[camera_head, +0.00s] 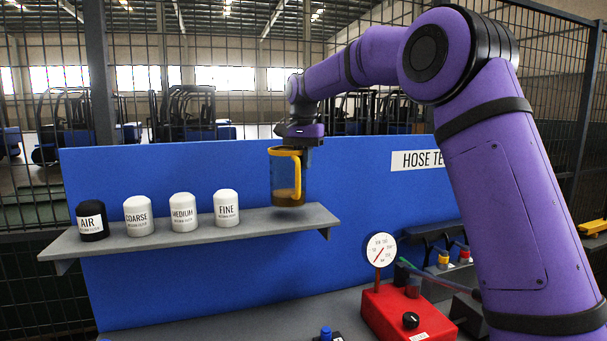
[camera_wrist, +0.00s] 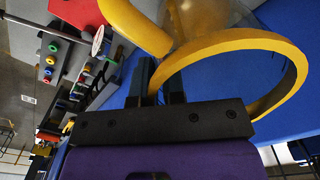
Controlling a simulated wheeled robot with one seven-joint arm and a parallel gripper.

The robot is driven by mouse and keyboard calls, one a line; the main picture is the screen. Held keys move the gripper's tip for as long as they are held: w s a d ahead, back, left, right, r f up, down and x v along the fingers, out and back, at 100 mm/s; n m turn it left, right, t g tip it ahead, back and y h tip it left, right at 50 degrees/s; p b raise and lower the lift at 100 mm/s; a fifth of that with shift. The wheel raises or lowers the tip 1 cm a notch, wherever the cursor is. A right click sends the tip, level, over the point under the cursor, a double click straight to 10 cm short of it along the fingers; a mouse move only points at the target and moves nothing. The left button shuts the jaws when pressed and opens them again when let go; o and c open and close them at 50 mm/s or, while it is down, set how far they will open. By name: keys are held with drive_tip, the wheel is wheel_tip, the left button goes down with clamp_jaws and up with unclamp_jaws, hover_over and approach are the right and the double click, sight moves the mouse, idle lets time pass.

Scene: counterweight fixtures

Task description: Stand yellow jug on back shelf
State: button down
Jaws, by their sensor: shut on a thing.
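The yellow jug (camera_head: 275,185) has a clear body, a yellow rim and handle, and some amber liquid at its bottom. It is upright over the right end of the grey back shelf (camera_head: 255,220). I cannot tell whether its base touches the shelf. My gripper (camera_head: 300,142) is at the jug's top and shut on it. In the wrist view, the fingers (camera_wrist: 160,85) meet the yellow part of the jug (camera_wrist: 285,50); the exact contact is partly hidden.
Several labelled filters stand left on the shelf: black AIR (camera_head: 92,222), white COARSE (camera_head: 138,217), MEDIUM (camera_head: 183,213) and FINE (camera_head: 227,208). A blue panel (camera_head: 200,165) rises behind. A red gauge box (camera_head: 405,315) sits below right. Shelf space between FINE and the jug is clear.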

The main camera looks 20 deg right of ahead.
sight(304, 173)
drive_tip(key=shift+w+d+f, duration=0.1)
drive_tip(key=shift+w+f, duration=0.1)
drive_tip(key=shift+f, duration=0.4)
drive_tip(key=shift+w+d+f, duration=0.1)
drive_tip(key=shift+w+f, duration=0.15)
drive_tip(key=shift+f, duration=0.3)
drive_tip(key=shift+w+d+f, duration=0.1)
drive_tip(key=shift+w+f, duration=0.1)
drive_tip(key=shift+f, duration=0.55)
drive_tip(key=c, duration=1.2)
unclamp_jaws()
drive_tip(key=shift+s+r, duration=0.1)
drive_tip(key=shift+r, duration=6.1)
